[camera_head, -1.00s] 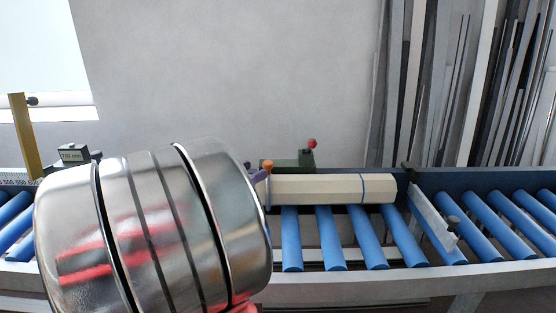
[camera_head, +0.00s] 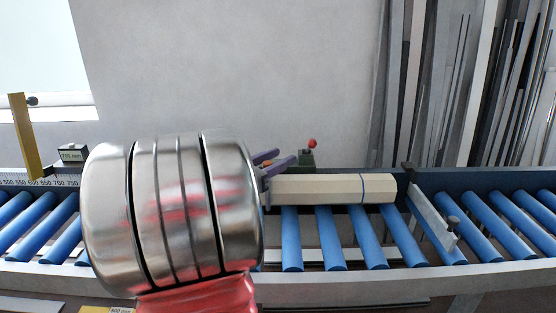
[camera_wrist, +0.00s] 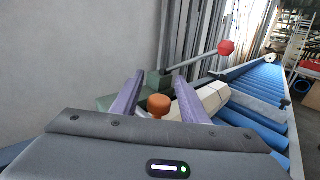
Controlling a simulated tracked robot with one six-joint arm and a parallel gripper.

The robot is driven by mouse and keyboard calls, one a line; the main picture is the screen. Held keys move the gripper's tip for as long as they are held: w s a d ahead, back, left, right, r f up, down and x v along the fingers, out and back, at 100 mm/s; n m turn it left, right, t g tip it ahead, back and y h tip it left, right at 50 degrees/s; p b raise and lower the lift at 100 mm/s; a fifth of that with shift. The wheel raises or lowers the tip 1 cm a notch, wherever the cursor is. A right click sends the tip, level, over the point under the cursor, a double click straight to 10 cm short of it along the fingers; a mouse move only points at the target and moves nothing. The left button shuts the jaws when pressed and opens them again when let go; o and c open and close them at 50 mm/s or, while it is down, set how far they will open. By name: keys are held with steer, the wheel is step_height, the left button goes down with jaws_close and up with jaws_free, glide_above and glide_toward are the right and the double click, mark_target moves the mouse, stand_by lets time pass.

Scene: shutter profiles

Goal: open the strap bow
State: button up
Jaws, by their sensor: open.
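My gripper (camera_head: 284,157) has its two purple fingers apart at the left end of the cream profile bundle (camera_head: 335,189). In the wrist view an orange knob (camera_wrist: 159,105) shows between the fingers of my gripper (camera_wrist: 158,78); I cannot tell whether they touch it. The knob may belong to the strap bow, whose outline I cannot make out. A green block (camera_head: 307,158) with a red ball (camera_head: 312,143) stands behind the bundle. The bundle (camera_wrist: 212,97) also shows in the wrist view.
The bundle lies on blue rollers (camera_head: 328,240) with a dark thin band (camera_head: 362,188) near its right end. A slanted grey stop (camera_head: 433,217) stands right of it. In the wrist view a grey rod with a red knob (camera_wrist: 226,47) crosses beyond the fingers.

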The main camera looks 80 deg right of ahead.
jaws_close()
stand_by(0.6)
